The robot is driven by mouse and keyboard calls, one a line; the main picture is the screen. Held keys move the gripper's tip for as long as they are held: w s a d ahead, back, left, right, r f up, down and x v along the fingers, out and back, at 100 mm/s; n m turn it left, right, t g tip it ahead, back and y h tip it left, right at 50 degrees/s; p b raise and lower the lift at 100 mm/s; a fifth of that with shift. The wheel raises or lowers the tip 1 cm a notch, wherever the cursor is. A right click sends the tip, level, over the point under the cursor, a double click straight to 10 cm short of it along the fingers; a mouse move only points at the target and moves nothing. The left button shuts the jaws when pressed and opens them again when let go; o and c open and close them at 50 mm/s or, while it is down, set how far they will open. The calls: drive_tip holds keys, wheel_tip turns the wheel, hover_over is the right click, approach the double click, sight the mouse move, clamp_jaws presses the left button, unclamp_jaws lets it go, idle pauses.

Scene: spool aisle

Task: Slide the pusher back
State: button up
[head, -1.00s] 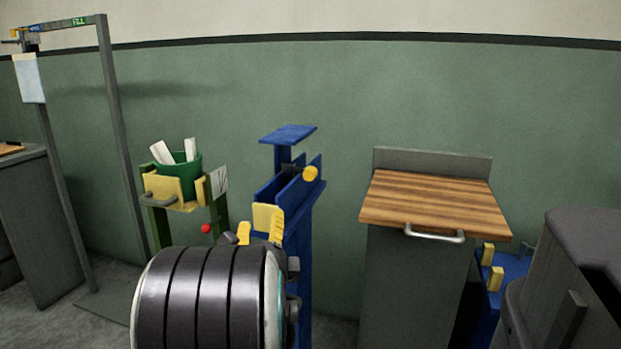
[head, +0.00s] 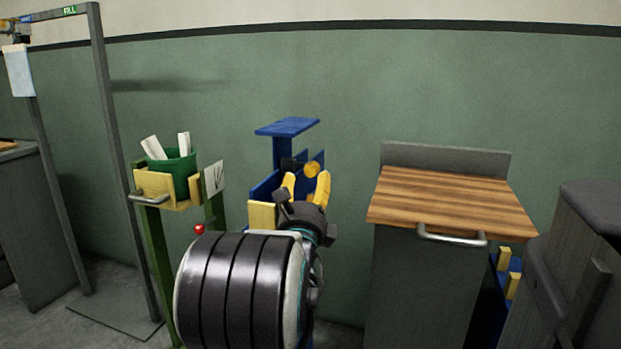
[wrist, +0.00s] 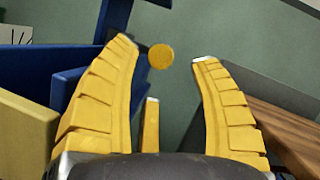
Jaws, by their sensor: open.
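A round yellow knob (head: 312,170) sits at the far end of a blue trough-like stand (head: 264,187); a dark part shows beside it. I take the knob to be on the pusher; the rest of the pusher is hidden or too small to tell. My gripper (head: 306,186) is open, its yellow fingers pointing at the knob. In the wrist view the knob (wrist: 161,56) shows between the fingertips of my gripper (wrist: 168,50), nearer the left one. I cannot tell whether it is beyond the tips or between them. The blue walls (wrist: 35,68) lie left of the fingers.
A yellow block (head: 262,215) is at the stand's near end. A blue plate (head: 287,127) stands above the trough. Left is a green stand with a green bucket (head: 172,172) and a red ball (head: 199,229). Right is a wood-topped cabinet (head: 450,202) with a handle.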

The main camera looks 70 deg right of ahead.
sight(310, 171)
drive_tip(key=b+x, duration=0.1)
drive_tip(key=x, duration=0.1)
drive_tip(key=shift+w+d+b, duration=0.1)
drive_tip(key=shift+d+b, duration=0.3)
drive_tip(key=shift+d, duration=0.05)
drive_tip(key=shift+x, duration=1.4)
drive_tip(key=shift+o, duration=0.2)
drive_tip(key=shift+r, duration=0.1)
drive_tip(key=shift+r, duration=0.15)
clamp_jaws()
